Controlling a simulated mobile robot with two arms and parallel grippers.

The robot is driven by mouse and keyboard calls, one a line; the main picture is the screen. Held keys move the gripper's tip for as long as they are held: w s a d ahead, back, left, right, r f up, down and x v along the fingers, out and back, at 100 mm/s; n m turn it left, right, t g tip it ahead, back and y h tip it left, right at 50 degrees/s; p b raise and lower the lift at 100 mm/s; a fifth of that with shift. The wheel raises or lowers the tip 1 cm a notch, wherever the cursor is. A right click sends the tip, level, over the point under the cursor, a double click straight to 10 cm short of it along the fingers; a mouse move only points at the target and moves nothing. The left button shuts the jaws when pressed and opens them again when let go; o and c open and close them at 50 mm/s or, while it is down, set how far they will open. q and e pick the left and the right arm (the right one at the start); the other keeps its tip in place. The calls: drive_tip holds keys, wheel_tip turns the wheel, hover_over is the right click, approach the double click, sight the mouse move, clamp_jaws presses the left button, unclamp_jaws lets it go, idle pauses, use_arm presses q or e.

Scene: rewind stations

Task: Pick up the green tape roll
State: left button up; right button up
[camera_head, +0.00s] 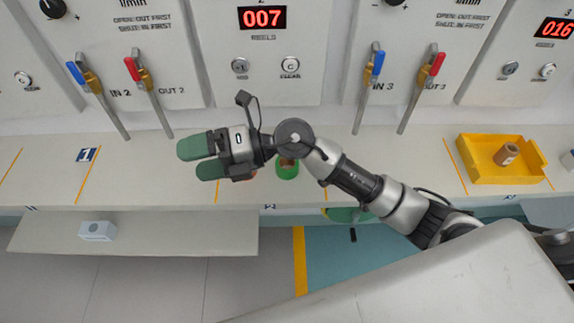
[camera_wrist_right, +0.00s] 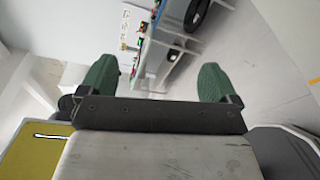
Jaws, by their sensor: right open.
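A green roll (camera_head: 288,171), which looks like the green tape roll, sits on the light counter (camera_head: 400,165) near the middle of the head view. My right arm's wrist hides part of it. My right gripper (camera_head: 199,159) points left above the counter, with its green fingertips well to the left of the roll. The gripper is open and empty; the wrist view shows its two fingers (camera_wrist_right: 156,85) wide apart. The roll is not visible between them. My left gripper is not in view.
A yellow tray (camera_head: 476,174) with a brown roll (camera_head: 506,153) stands on the counter at right. Levered valves (camera_head: 146,79) and panels line the back. A lower shelf (camera_head: 180,233) at left holds a small pale box (camera_head: 98,230). Something reddish shows under my right wrist.

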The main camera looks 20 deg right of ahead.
drive_tip(key=w+d+f+n+g+h, duration=0.2)
drive_tip(key=d+f+n+h, duration=0.15)
drive_tip(key=f+h, duration=0.35)
drive_tip(key=m+h, duration=0.2)
drive_tip(key=h, duration=0.8)
hover_over(288, 164)
drive_tip(key=shift+w+d+f+t, duration=0.15)
drive_tip(key=shift+f+t, duration=0.15)
drive_tip(key=shift+f, duration=0.65)
wheel_tip(288, 164, down, 5)
drive_tip(key=shift+r+p, duration=0.2)
drive_tip(key=shift+p, duration=0.2)
wheel_tip(288, 164, down, 5)
drive_tip(key=shift+r+p, duration=0.1)
drive_tip(key=shift+p, duration=0.65)
drive_tip(key=shift+f, duration=0.6)
drive_tip(key=c, duration=1)
